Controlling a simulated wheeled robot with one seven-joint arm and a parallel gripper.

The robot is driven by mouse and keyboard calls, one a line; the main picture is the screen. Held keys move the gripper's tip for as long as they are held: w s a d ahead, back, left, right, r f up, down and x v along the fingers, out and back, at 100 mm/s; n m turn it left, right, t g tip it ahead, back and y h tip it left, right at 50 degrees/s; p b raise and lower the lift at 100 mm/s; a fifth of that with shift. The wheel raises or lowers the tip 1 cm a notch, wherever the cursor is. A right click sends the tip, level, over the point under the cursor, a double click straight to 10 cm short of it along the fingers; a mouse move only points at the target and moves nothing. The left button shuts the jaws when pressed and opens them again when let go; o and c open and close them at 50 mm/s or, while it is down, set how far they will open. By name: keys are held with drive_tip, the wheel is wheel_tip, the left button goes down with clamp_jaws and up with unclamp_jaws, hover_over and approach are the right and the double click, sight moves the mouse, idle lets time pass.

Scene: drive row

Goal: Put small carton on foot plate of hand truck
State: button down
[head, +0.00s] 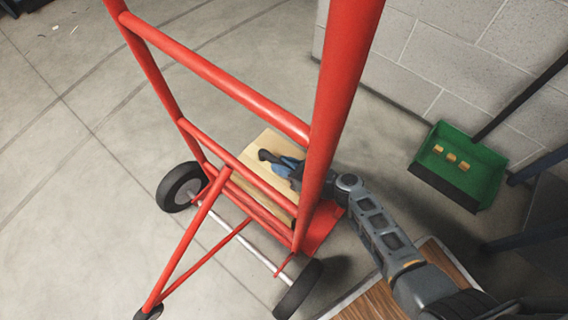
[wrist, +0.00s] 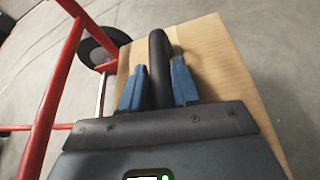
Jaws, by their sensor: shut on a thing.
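The small carton (head: 262,144) is a tan box with a black handle on top, seen in the head view behind the red bars. It fills much of the wrist view (wrist: 222,60). My gripper (head: 274,164) is shut on the black handle; in the wrist view its blue fingers (wrist: 160,78) stand on either side of it. The red hand truck (head: 245,95) stands upright in front of the carton. Its red foot plate (head: 322,228) shows to the right of the carton. The carton is at or above the plate; its underside is hidden, so I cannot tell whether they touch.
A green dustpan (head: 440,142) with 3 small yellowish blocks lies by the grey block wall (head: 437,50) at right. A wooden surface with a pale edge (head: 372,303) is at the bottom, under my arm. The truck's wheels (head: 181,188) stand left and front.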

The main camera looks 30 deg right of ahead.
drive_tip(key=c, duration=0.8)
unclamp_jaws()
drive_tip(key=shift+s+d+r+p, duration=0.1)
drive_tip(key=shift+s+r+p, duration=0.1)
drive_tip(key=shift+s+p, duration=0.1)
drive_tip(key=p+v, duration=0.4)
drive_tip(key=v, duration=0.6)
drive_tip(key=shift+r, duration=0.1)
drive_tip(key=shift+s+d+r, duration=0.15)
drive_tip(key=shift+s+d, duration=0.05)
drive_tip(key=shift+s, duration=0.4)
